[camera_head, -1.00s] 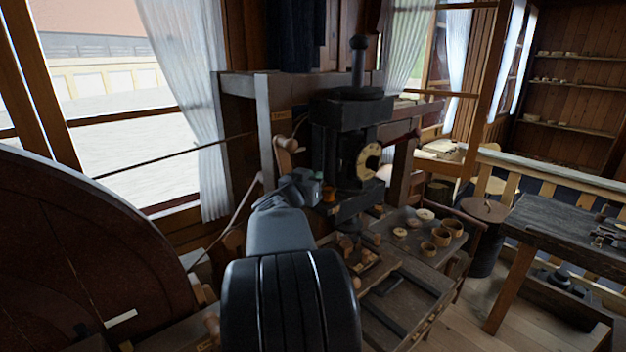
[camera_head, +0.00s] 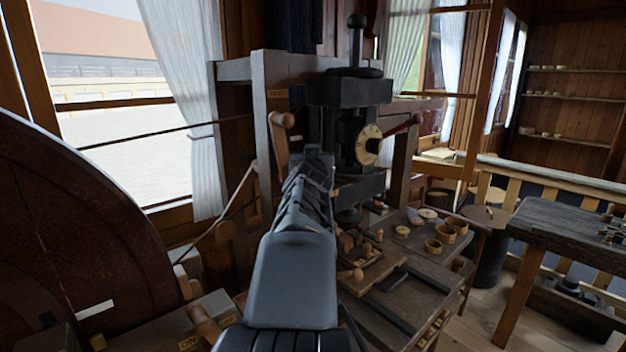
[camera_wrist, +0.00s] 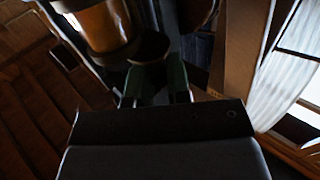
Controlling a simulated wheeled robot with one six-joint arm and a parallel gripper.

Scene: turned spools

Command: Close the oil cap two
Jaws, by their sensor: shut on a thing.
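My gripper (camera_wrist: 155,70) shows in the wrist view as two dark green fingers, shut on a dark brown round cap (camera_wrist: 148,46) at their tips. The cap looks like an oil cap, but I cannot tell which one. It lies beside a brass-coloured cylinder (camera_wrist: 103,24) with dark bands; I cannot tell whether they touch. In the head view my arm reaches forward to the dark machine (camera_head: 348,92). There my own arm hides the fingers and the cap.
A pale dial (camera_head: 367,146) with a red-handled lever (camera_head: 401,130) is right of my arm. A wooden handle (camera_head: 281,128) is to its left. A low bench (camera_head: 415,268) with several wooden cups is at right. A large dark wheel (camera_head: 75,225) fills the left.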

